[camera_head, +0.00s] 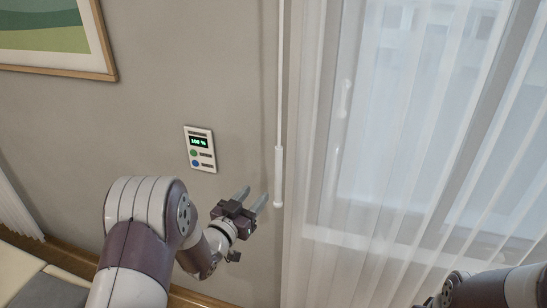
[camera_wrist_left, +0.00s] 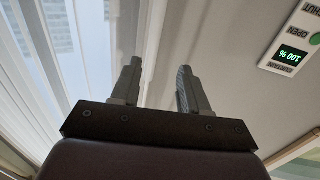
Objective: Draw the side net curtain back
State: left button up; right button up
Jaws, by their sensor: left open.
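The white net curtain (camera_head: 400,190) hangs in sheer folds across the window at the right of the head view; it also shows at the left of the left wrist view (camera_wrist_left: 35,85). A thin white wand with a thicker handle (camera_head: 279,175) hangs down beside the curtain's left edge. My left gripper (camera_head: 256,196) is open, just left of the wand's lower handle and apart from it in the head view. Its two fingers (camera_wrist_left: 158,85) are spread in the left wrist view, with no clear object held. Part of my right arm shows at the lower right; its fingers are not visible.
A wall panel (camera_head: 200,149) reading 100 % with coloured buttons is above and left of my left gripper; it shows in the left wrist view (camera_wrist_left: 292,52). A framed picture (camera_head: 58,38) hangs at upper left. A window handle (camera_head: 345,98) shows through the curtain. The wall between is bare.

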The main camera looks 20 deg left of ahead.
aim_at(277, 174)
pick_arm(q)
jog(key=w+d, duration=0.1)
jog(key=w+d+p, duration=0.1)
jog(key=w, duration=0.1)
jog(key=w+d+r+p, duration=0.1)
jog(key=w, duration=0.1)
jog(key=shift+w, duration=0.2)
jog(key=x, duration=0.2)
jog(key=p+x, duration=0.1)
jog(key=x, duration=0.1)
jog(key=a+p+x, duration=0.1)
jog(key=x, duration=0.1)
jog(key=shift+w+d+f, duration=0.1)
jog(key=shift+w+f, duration=0.05)
jog(key=shift+f, duration=0.2)
jog(key=shift+d, duration=0.25)
pick_arm(e)
jog(key=r, duration=0.3)
jog(key=d+r, duration=0.1)
jog(key=shift+s+r, duration=0.25)
jog(key=shift+r, duration=0.1)
pick_arm(q)
jog(key=shift+a, duration=0.1)
grip_shut()
pick_arm(e)
jog(key=shift+a, duration=0.15)
